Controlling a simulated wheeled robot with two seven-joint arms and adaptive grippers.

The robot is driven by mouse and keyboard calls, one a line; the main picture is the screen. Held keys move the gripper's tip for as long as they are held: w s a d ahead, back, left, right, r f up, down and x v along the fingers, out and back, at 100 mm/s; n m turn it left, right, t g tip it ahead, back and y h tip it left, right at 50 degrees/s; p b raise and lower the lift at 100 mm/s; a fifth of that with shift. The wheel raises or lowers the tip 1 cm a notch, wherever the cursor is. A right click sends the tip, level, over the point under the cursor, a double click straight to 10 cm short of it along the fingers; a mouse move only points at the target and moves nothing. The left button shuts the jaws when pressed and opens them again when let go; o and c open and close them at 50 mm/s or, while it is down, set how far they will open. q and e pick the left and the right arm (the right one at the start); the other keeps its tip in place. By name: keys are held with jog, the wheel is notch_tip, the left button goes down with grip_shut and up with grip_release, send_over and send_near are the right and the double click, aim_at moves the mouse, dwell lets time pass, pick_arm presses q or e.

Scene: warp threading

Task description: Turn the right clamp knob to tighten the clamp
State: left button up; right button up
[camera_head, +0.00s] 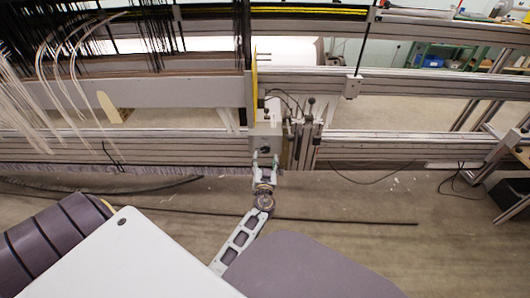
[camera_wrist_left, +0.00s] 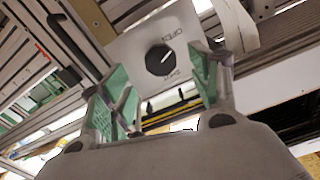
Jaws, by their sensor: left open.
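The clamp knob (camera_head: 265,150) is a small black round knob on a light grey box (camera_head: 257,131) mounted on the loom's rail. In the left wrist view the knob (camera_wrist_left: 160,60) is black with a white pointer line on a pale plate (camera_wrist_left: 138,48) with printed lettering, partly readable as "OPEN". My left gripper (camera_head: 264,162) is open just in front of the knob. In the left wrist view its two green-padded fingers (camera_wrist_left: 158,82) stand apart to either side of the knob. Contact with the knob cannot be told. My right gripper is out of view.
Long metal rails (camera_head: 400,148) of the loom run across behind the knob. Metal cylinders and fittings (camera_head: 302,135) stand close to its right. White threads (camera_head: 70,65) hang at upper left. Dark cables (camera_head: 350,220) lie on the open floor in front.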

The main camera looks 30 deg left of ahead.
aim_at(265, 151)
pick_arm(q)
jog(key=shift+x, duration=3.1)
jog(key=c, duration=1)
